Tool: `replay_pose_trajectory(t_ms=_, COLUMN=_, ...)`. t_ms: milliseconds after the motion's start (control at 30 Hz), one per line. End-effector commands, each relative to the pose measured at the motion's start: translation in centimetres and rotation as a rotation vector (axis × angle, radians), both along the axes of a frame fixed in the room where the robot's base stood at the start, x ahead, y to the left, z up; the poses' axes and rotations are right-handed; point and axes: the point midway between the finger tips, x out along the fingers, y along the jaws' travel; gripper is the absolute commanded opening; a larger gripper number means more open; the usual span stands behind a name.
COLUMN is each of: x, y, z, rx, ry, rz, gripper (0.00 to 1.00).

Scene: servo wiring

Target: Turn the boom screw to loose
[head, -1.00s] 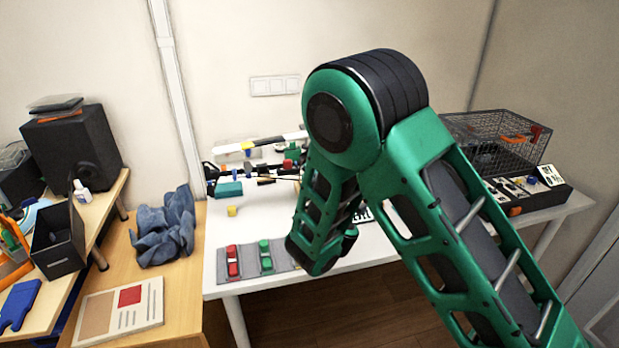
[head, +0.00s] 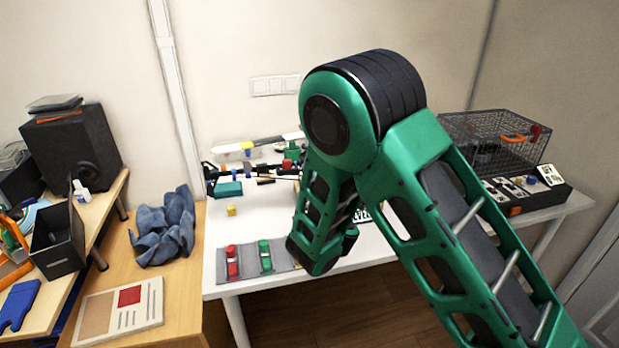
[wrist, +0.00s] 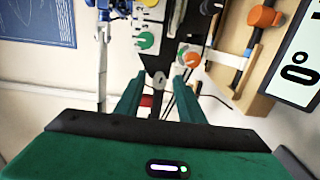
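In the wrist view, the two green fingers of my gripper (wrist: 158,84) stand apart, with a gap between them. A small grey knob or screw head (wrist: 158,78) shows in that gap near the fingertips; it may be the boom screw, but I cannot tell for sure. Whether the fingers touch it is unclear. In the head view, my own arm hides the gripper and most of the work spot.
A larger orange knob (wrist: 263,17) and a white sign reading 0° (wrist: 300,60) are at the right of the wrist view. In the head view, a grey mat (head: 248,275) with red and green pieces lies on the white table's front. A wire cage (head: 495,140) stands right.

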Motion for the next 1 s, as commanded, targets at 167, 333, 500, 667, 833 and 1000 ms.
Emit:
replay_pose_trajectory(t_ms=167, x=-0.1, y=0.2, z=0.0, rx=0.002, ry=0.001, rz=0.003, gripper=0.36)
replay_pose_trajectory(t_ms=333, x=-0.2, y=0.2, z=0.0, rx=0.001, ry=0.0, rz=0.005, gripper=0.36)
replay_pose_trajectory(t_ms=500, x=-1.4, y=-0.1, z=-0.1, rx=-0.001, ry=0.002, rz=0.005, gripper=0.36)
replay_pose_trajectory(t_ms=667, x=-3.3, y=-0.6, z=-0.2, rx=-0.003, ry=0.003, rz=0.007, gripper=0.36)
replay_pose_trajectory(t_ms=833, x=-5.5, y=-1.2, z=-0.1, rx=-0.004, ry=0.002, rz=0.008, gripper=0.36)
replay_pose_trajectory(t_ms=1000, x=-6.7, y=-1.5, z=-0.3, rx=-0.003, ry=0.004, rz=0.007, gripper=0.36)
